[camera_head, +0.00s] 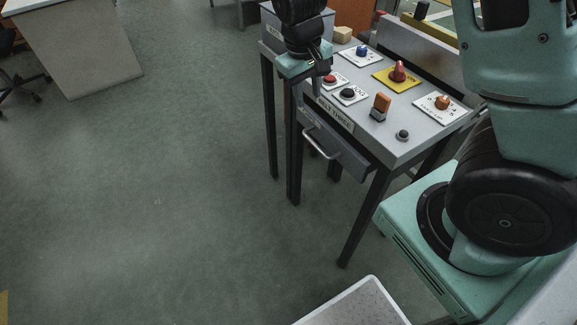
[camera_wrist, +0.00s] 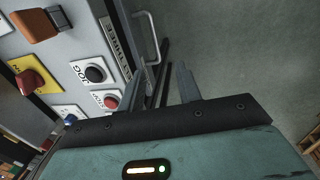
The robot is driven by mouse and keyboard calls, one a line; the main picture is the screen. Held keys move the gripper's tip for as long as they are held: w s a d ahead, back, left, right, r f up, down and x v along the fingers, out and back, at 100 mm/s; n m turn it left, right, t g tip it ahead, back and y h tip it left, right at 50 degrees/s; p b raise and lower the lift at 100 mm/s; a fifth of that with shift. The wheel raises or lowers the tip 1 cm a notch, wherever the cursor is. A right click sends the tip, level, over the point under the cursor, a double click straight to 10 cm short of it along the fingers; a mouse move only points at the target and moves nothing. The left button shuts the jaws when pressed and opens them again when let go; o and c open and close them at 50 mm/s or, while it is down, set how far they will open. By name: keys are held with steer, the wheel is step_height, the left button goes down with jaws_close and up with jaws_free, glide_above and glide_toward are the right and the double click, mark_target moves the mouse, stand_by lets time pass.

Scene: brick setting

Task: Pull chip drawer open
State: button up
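The drawer (camera_head: 342,154) is a grey box under the front edge of the control table. Its pale bar handle (camera_head: 322,147) sticks out from the front. The handle also shows at the top of the wrist view (camera_wrist: 151,36). I cannot tell whether the drawer is fully shut. My gripper (camera_head: 314,88) is at the table's front left, above and beyond the handle, and not touching it. In the wrist view my gripper (camera_wrist: 163,75) has its two fingers apart with nothing visible between them.
The control table (camera_head: 402,152) carries a red button (camera_head: 329,79), a black button (camera_head: 347,93), an orange switch (camera_head: 381,103) and several other knobs. A "BELT THREE" label (camera_head: 336,115) sits above the drawer. The floor (camera_head: 180,190) left of the table is clear.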

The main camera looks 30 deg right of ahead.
mark_target(315, 143)
steer(key=d+f, duration=0.1)
steer(key=f, duration=0.5)
steer(key=w+d+f+b, duration=0.1)
steer(key=d+f, duration=0.1)
steer(key=f, duration=0.4)
steer(key=d+f+b, duration=0.1)
steer(key=f, duration=0.5)
steer(key=shift+w+d+f, duration=0.15)
steer(key=shift+f, duration=0.2)
steer(key=shift+c, duration=0.3)
jaws_close()
